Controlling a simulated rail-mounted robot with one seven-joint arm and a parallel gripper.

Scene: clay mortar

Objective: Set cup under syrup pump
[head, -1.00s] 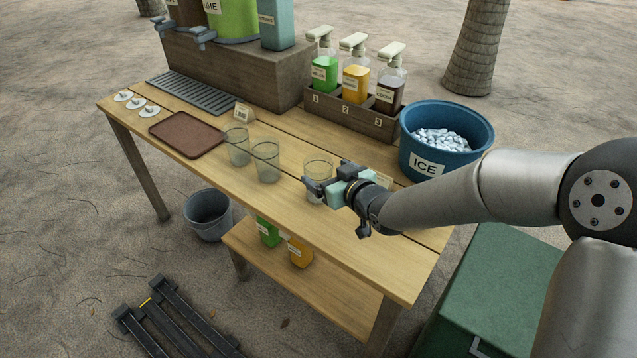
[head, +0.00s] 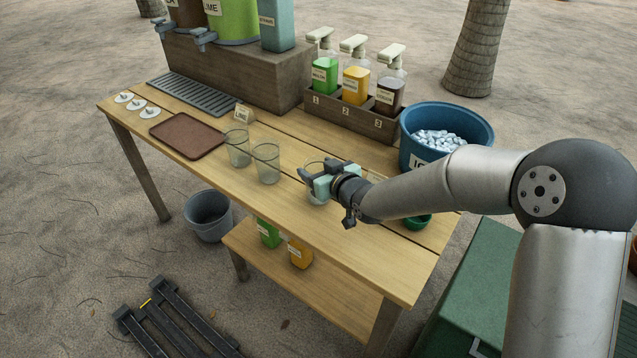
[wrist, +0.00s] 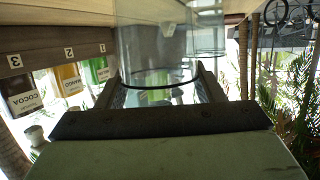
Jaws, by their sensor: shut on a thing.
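A clear cup (head: 316,197) stands near the front of the table, partly hidden by my gripper (head: 317,176). My gripper is shut on this cup; in the wrist view, the clear cup (wrist: 152,45) sits between the two fingers. Three syrup pump bottles stand in a numbered wooden rack behind it: green (head: 325,75) in slot 1, yellow mango (head: 356,85) in slot 2, dark cocoa (head: 389,96) in slot 3. The wrist view, upside down, shows their labels at left. Two other clear cups (head: 237,148) (head: 266,164) stand left of my gripper.
A blue ice bucket (head: 424,152) stands right of the wooden rack (head: 347,118). A brown tray (head: 186,139), drip grate (head: 190,93) and dispensers (head: 235,20) are at left. A small green item (head: 418,222) lies beneath my arm. Table between cups and rack is mostly clear.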

